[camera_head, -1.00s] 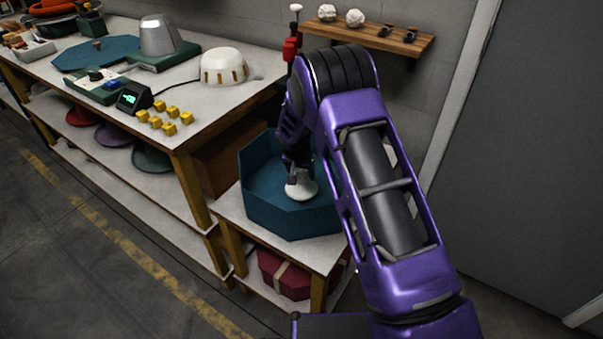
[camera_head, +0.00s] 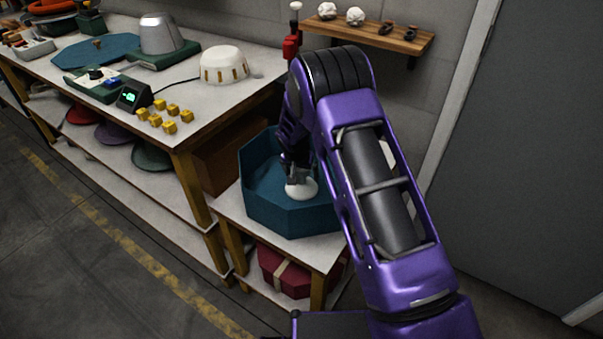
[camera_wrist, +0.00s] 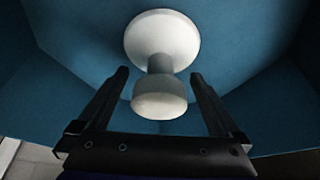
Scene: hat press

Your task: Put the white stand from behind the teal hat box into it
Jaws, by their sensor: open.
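The teal hat box (camera_head: 285,222) is an open octagonal box on a low white shelf, right of the workbench. The white stand (camera_head: 301,189) is inside it, with teal walls around it in the wrist view. There the stand (camera_wrist: 163,32) shows a wide round base, a narrow neck and a rounded knob towards the camera. It looks upright on the box floor. My gripper (camera_head: 298,170) reaches down into the box. In the wrist view my gripper (camera_wrist: 159,73) is open, with one finger on each side of the stand, apart from it.
A dark red box (camera_head: 285,272) with a pale ribbon sits on the shelf below. The workbench (camera_head: 225,110) at left holds a white dome, a metal form and yellow blocks. A wooden wall shelf (camera_head: 375,35) is behind my arm. A grey door is at right.

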